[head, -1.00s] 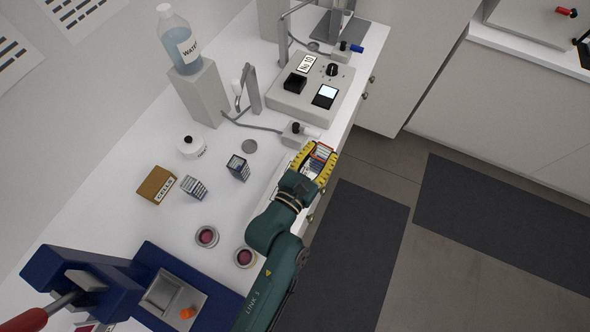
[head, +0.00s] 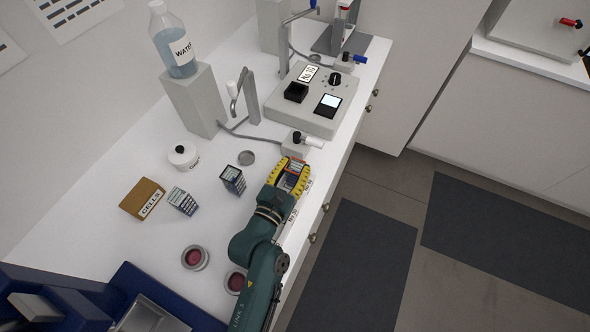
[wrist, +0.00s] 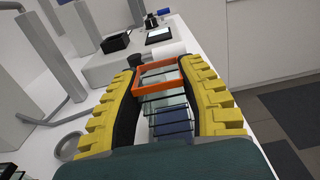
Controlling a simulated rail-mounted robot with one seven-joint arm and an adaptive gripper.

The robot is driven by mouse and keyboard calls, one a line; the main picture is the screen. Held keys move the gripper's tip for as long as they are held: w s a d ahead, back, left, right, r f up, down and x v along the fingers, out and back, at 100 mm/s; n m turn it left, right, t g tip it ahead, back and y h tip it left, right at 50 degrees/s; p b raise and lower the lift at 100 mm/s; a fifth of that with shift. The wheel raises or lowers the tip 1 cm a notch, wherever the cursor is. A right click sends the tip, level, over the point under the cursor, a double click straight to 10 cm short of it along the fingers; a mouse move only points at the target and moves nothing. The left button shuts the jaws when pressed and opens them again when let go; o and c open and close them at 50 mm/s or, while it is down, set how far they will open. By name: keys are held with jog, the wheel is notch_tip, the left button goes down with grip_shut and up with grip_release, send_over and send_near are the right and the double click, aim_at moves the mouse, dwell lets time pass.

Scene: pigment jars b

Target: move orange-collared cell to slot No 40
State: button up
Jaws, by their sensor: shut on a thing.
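My gripper (head: 290,177) has yellow ribbed fingers and is shut on the orange-collared cell (wrist: 158,75). Its orange rectangular collar sits between the fingertips in the wrist view, and it shows as an orange strip in the head view (head: 296,166). Several glass panes show below the collar between the fingers; I cannot tell which belong to the cell. The gripper is near the bench's front edge, short of the grey instrument (head: 310,108). That instrument has a black square holder (head: 295,92), a knob and a lit screen.
Two stacks of glass cells (head: 182,201) (head: 232,180) stand left of the gripper, beside a brown CELLS box (head: 142,198). A white tap fitting (head: 303,142) lies just beyond the fingertips. A water bottle (head: 173,40) stands on a grey block. Two red-filled dishes (head: 195,257) (head: 236,281) are nearer.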

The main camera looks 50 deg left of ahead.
jog(key=shift+r, duration=0.1)
jog(key=o, duration=1.1)
jog(key=shift+f, duration=0.2)
jog(key=shift+r, duration=0.2)
jog(key=b+v, duration=0.1)
jog(key=v, duration=1.1)
jog(key=shift+f, duration=0.1)
